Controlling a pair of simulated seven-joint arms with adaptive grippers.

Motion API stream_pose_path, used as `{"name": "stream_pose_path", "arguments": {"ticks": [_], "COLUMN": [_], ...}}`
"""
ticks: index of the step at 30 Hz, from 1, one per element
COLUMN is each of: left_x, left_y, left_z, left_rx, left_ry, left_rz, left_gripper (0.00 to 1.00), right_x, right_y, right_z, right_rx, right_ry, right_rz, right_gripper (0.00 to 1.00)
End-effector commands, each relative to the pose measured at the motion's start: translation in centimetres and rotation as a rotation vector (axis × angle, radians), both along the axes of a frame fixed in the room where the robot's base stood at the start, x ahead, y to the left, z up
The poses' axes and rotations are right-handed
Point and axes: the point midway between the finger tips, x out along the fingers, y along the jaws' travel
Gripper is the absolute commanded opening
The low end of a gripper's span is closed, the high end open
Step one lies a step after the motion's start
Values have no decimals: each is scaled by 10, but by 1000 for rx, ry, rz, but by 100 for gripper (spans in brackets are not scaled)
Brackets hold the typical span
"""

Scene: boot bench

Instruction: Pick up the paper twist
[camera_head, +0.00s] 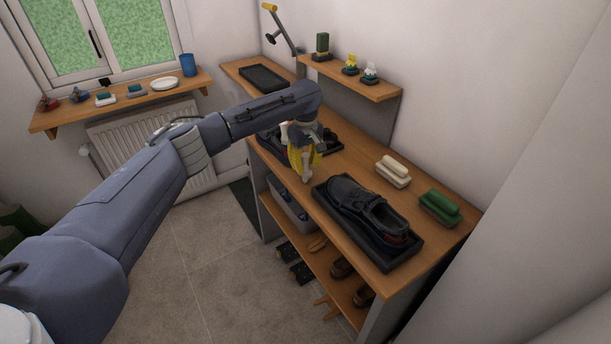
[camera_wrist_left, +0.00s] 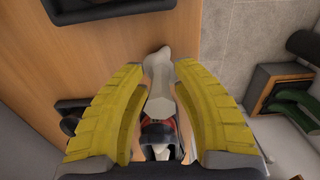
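The paper twist (camera_head: 307,171) is a pale, slim, twisted piece. In the head view it hangs below the yellow fingers of my left gripper (camera_head: 303,157), over the bench's front edge. In the left wrist view the paper twist (camera_wrist_left: 160,85) lies between the two yellow fingers of my left gripper (camera_wrist_left: 160,72), its rounded end past the fingertips. The gripper hides part of the twist in the head view. My right gripper is not in view.
A dark shoe (camera_head: 362,208) lies in a black tray (camera_head: 385,258) on the wooden bench. Another tray is partly hidden behind my left gripper. A cream brush (camera_head: 393,172) and a green brush (camera_head: 440,207) stand at the right. A raised shelf (camera_head: 375,88) holds small items.

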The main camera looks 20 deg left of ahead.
Motion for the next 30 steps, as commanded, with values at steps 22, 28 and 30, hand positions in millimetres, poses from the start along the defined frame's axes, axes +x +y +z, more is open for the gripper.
{"name": "stream_pose_path", "arguments": {"ticks": [22,28,30], "left_x": [0,1,1], "left_y": [0,1,1], "left_z": [2,16,26], "left_rx": [0,1,-1], "left_ry": [0,-2,-2], "left_rz": [0,1,1], "left_gripper": [0,0,0], "right_x": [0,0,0], "right_y": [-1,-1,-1], "right_z": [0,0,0], "right_rx": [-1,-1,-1], "right_ry": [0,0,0], "right_rz": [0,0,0], "right_gripper": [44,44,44]}}
